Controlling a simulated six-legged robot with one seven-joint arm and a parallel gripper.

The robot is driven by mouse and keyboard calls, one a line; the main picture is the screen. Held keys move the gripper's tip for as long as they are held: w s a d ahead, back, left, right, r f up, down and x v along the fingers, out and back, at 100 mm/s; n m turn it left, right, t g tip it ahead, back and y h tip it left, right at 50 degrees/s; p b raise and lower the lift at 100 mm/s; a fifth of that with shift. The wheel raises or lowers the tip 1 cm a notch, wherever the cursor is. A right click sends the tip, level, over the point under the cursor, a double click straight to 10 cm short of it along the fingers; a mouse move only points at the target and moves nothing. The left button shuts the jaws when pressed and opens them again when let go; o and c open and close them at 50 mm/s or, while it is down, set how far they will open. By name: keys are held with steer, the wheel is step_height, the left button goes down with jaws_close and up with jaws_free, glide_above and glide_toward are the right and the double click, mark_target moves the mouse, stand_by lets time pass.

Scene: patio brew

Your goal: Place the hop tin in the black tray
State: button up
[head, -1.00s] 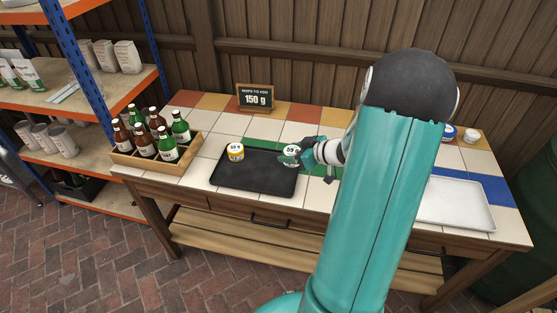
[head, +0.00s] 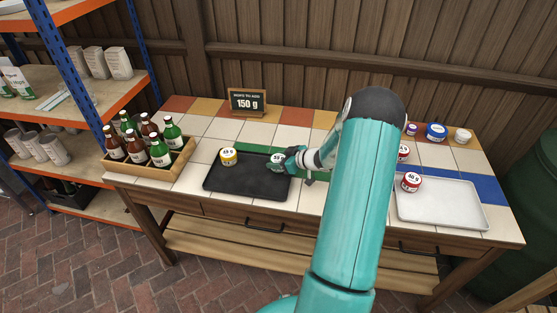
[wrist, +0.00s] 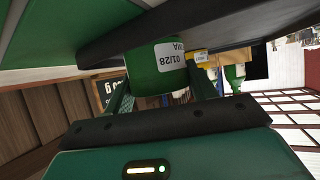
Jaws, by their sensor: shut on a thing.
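My gripper (head: 288,160) is shut on a green hop tin (head: 277,157) with a white top, at the back right part of the black tray (head: 240,187). In the wrist view the green tin (wrist: 158,68) sits between my two fingers, with a white "01/28" label upside down. The dark tray rim (wrist: 100,50) lies close against the tin's base there; I cannot tell whether they touch. A yellow tin (head: 228,157) stands at the tray's back left, and it also shows in the wrist view (wrist: 197,57).
A bottle crate (head: 150,171) stands left of the tray. A "150 g" sign (head: 248,102) stands behind. At right, a white tray (head: 440,207) has a red tin (head: 411,182) at its back left. Several other tins stand behind it. The black tray's front is clear.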

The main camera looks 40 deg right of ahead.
steer(key=o, duration=1)
steer(key=shift+f, duration=0.1)
